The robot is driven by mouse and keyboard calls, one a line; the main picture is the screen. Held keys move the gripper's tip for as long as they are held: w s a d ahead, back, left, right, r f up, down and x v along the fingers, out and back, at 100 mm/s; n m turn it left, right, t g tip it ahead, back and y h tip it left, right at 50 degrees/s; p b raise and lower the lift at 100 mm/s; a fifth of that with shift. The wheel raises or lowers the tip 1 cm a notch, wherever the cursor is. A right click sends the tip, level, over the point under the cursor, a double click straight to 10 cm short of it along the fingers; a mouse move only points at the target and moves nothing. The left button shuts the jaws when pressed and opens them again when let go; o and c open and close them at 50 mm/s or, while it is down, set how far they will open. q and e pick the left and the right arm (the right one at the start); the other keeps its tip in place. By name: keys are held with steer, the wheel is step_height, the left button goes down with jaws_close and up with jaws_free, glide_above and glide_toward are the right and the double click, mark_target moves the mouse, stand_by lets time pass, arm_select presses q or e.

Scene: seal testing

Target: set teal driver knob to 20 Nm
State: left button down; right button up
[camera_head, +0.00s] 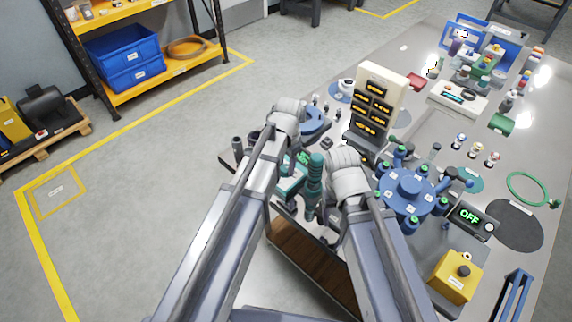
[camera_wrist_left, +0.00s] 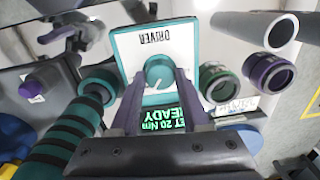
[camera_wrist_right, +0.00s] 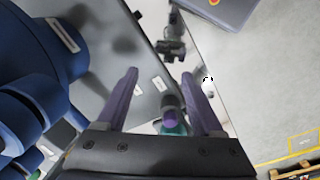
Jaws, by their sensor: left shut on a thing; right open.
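The teal knob (camera_wrist_left: 159,71) sits on the white, teal-edged panel labelled DRIVER in the left wrist view. My left gripper (camera_wrist_left: 158,80) is shut on it, one finger on each side. A white mark shows beside the knob. Below the panel, the green display (camera_wrist_left: 175,122) reads 20 Nm and READY; part of its text is cut off. The teal driver (camera_head: 314,182) stands upright between my arms in the head view, and its ribbed handle (camera_wrist_left: 55,145) shows at the left wrist view's lower left. My right gripper (camera_wrist_right: 159,76) is open, with a purple-and-teal part (camera_wrist_right: 171,115) showing between its fingers.
A blue round fixture (camera_head: 408,190) stands right of my right arm, near a display reading OFF (camera_head: 470,216). A cream rack (camera_head: 378,95) with labelled slots stands behind my grippers.

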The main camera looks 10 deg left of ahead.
mark_target(287, 168)
arm_select(q)
steer(key=shift+m, duration=0.4)
steer(key=shift+c, duration=1.9)
jaws_free()
steer(key=shift+r, duration=0.2)
arm_select(e)
steer(key=shift+r, duration=0.15)
arm_select(q)
step_height(287, 168, up, 8)
steer(key=p, duration=0.8)
steer(key=shift+s+d+f, duration=0.15)
steer(key=shift+f, duration=0.1)
arm_select(e)
step_height(287, 168, up, 8)
steer(key=shift+f, duration=0.25)
